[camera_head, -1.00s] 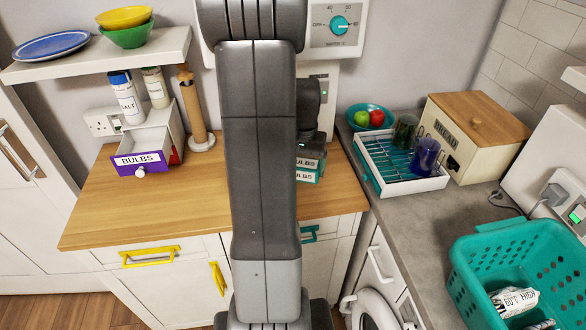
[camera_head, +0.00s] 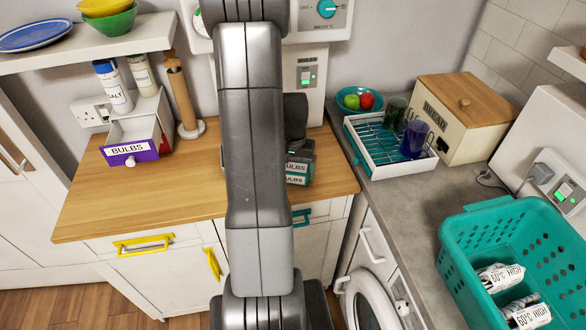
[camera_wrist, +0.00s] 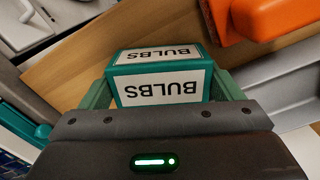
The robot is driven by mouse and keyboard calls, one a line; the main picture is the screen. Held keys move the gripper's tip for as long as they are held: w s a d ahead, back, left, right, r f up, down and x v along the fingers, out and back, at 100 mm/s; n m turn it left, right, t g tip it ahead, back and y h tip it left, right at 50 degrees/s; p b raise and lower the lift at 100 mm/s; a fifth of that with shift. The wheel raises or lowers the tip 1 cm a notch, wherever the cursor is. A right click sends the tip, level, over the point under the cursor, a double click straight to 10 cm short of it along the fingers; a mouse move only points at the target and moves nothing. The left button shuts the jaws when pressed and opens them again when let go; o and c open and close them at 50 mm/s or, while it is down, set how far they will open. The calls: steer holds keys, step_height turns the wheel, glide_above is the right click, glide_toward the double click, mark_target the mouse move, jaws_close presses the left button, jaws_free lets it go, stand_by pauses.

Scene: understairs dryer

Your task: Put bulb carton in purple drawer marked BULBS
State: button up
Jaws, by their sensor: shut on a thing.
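The bulb carton, a teal box with white BULBS labels, is in my gripper. In the wrist view the carton (camera_wrist: 160,90) sits between the two teal fingers of my gripper (camera_wrist: 163,88), which is shut on it. In the head view the carton (camera_head: 298,172) shows just right of my arm, over the worktop; my arm hides part of it. The purple drawer marked BULBS (camera_head: 146,153) stands pulled out of a small white unit at the back left of the worktop. Its visible inside looks empty. The carton is well to the right of it.
A salt jar (camera_head: 113,88) and another jar stand on the white unit, under a shelf (camera_head: 80,52). An unidentified orange object (camera_wrist: 265,18) is close to the carton. The worktop (camera_head: 95,205) in front of the drawer is clear.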

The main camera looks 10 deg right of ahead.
mark_target(293, 167)
steer(key=o, duration=0.8)
step_height(293, 167, up, 13)
steer(key=s+t+b, duration=0.2)
steer(key=b, duration=0.6)
steer(key=shift+h, duration=0.3)
steer(key=f, duration=0.4)
steer(key=w+f, duration=0.1)
steer(key=f, duration=0.4)
steer(key=w+f, duration=0.1)
steer(key=f, duration=0.3)
steer(key=shift+w+f, duration=0.1)
steer(key=shift+f, duration=0.2)
